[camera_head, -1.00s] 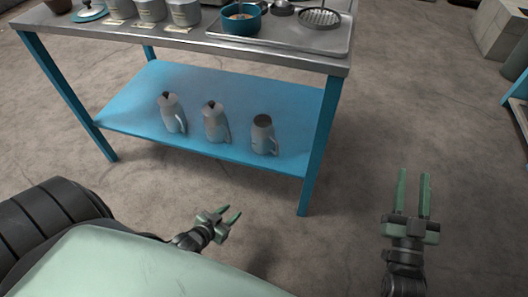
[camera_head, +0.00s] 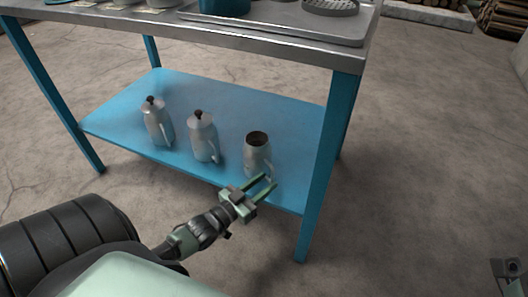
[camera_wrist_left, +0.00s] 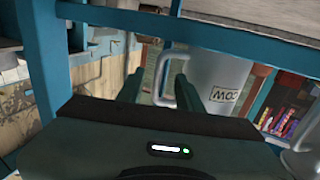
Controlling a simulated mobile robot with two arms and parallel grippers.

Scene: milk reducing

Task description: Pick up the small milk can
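The small milk can (camera_head: 257,153) is a grey metal can with a dark open top and a side handle. It stands upright on the blue lower shelf (camera_head: 235,98), near its front right corner. In the left wrist view the can (camera_wrist_left: 222,72) shows dark lettering, and its handle (camera_wrist_left: 160,72) appears between the two fingers. My left gripper (camera_head: 265,185) is open, with its fingertips at the handle side of the can. I cannot tell whether they touch it. A part of my right arm shows at the lower right edge; its fingers are out of view.
Two lidded metal pots, one in the middle (camera_head: 202,137) and one at left (camera_head: 156,122), stand on the same shelf. The blue front right table leg (camera_head: 318,165) is close to the can. A metal tabletop (camera_head: 120,30) with cookware lies above. The floor in front is clear.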

